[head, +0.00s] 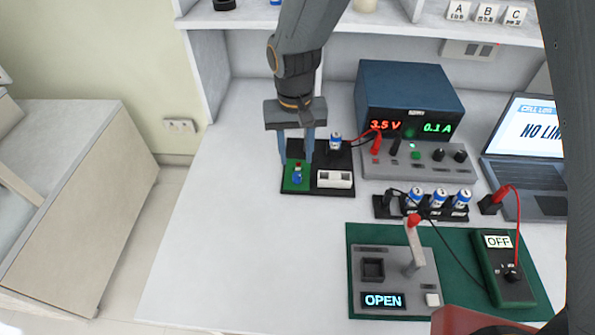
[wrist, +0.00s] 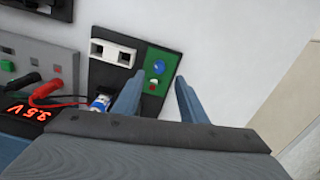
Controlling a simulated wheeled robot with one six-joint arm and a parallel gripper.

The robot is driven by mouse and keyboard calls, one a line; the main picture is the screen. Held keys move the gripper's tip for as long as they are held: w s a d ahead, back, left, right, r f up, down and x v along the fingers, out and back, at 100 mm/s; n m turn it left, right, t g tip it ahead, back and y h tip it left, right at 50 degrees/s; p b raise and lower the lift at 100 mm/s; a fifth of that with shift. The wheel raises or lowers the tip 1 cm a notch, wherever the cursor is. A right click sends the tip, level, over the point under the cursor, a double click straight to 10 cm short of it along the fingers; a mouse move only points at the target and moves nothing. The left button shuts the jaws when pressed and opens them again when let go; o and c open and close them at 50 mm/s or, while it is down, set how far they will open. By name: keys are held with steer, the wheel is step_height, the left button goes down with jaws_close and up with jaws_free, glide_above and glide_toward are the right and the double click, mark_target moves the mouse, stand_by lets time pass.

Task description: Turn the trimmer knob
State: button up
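A small blue knob (head: 297,177), which looks like the trimmer knob, stands on a green board (head: 290,186) set in a black base. It also shows in the wrist view (wrist: 159,67), with a small red part (wrist: 153,84) beside it. My gripper (head: 296,160) points down over the green board. Its two fingers are spread apart with nothing between them that I can see gripped. In the wrist view my gripper (wrist: 160,78) has its fingertips just short of the knob, one towards each side. I cannot tell the exact height above the board.
A white socket block (head: 335,179) and a battery cell (head: 335,142) share the black base. A power supply (head: 410,90) reading 3.5 V and 0.1 A stands behind right. A cell rack, tester, meter (head: 503,268) and laptop lie right. The bench left of the base is clear.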

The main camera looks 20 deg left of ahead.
mark_target(297, 175)
steer(key=shift+d+f+p, duration=0.15)
steer(key=shift+f+p, duration=0.6)
steer(key=shift+f, duration=3)
jaws_close()
steer(key=shift+n, duration=1.2)
jaws_free()
steer(key=shift+r, duration=0.15)
steer(key=shift+r+b, duration=0.85)
steer(key=shift+r, duration=2.95)
